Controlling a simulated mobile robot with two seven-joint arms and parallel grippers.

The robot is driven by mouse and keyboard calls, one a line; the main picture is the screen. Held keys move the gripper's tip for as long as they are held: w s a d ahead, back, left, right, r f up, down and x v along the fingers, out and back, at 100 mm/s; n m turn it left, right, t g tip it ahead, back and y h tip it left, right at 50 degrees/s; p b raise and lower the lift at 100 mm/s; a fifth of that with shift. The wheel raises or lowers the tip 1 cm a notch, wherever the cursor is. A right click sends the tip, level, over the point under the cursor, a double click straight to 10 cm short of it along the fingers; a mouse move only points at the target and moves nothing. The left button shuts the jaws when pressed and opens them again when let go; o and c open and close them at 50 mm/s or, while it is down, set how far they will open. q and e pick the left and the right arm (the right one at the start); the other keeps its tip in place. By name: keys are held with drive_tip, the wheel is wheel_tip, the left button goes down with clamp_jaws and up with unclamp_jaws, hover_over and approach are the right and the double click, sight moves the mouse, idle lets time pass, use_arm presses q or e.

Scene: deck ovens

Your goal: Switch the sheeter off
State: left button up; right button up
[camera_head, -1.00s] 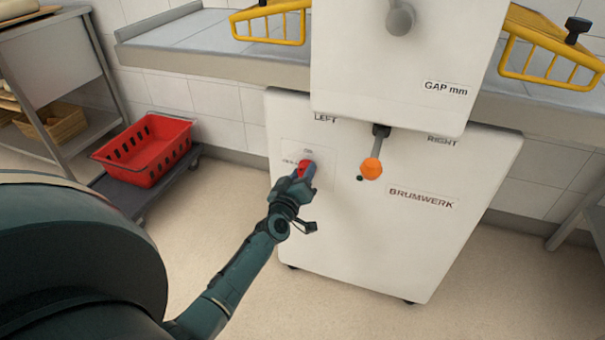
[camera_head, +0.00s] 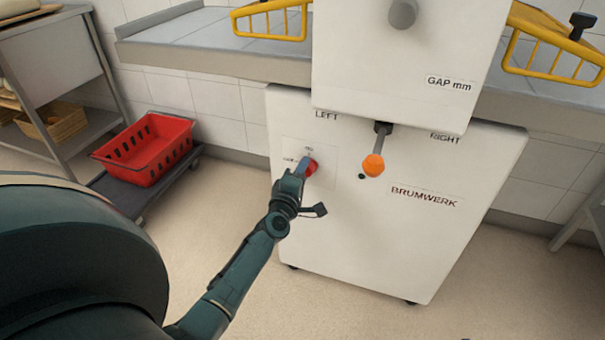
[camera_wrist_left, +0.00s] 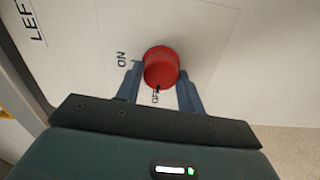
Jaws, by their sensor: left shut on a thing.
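The sheeter (camera_head: 420,235) is a white cabinet with a red round switch knob (camera_head: 312,167) on its left front panel. In the left wrist view the knob (camera_wrist_left: 160,66) has the ON label to its left and the OFF label at its lower edge. A small dark mark on the knob's lower rim is beside OFF. My left gripper (camera_head: 303,172) is at the knob; its two fingers (camera_wrist_left: 160,82) stand on either side of it, shut on it. The fingers partly hide the labels in the head view. My right gripper is not in view.
An orange-knobbed lever (camera_head: 373,165) hangs right of the switch. Yellow guards (camera_head: 270,22) stand over the sheeter's side tables. A red crate (camera_head: 150,150) on a dolly is at the left. The floor in front is clear.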

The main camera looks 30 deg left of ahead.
use_arm(q)
drive_tip(key=shift+n, duration=0.6)
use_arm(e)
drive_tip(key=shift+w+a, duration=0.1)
use_arm(q)
drive_tip(key=o, duration=1)
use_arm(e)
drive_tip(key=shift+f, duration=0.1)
use_arm(q)
drive_tip(key=shift+s, duration=0.1)
drive_tip(key=p+v, duration=0.1)
drive_tip(key=v, duration=1.2)
drive_tip(key=shift+p, duration=0.4)
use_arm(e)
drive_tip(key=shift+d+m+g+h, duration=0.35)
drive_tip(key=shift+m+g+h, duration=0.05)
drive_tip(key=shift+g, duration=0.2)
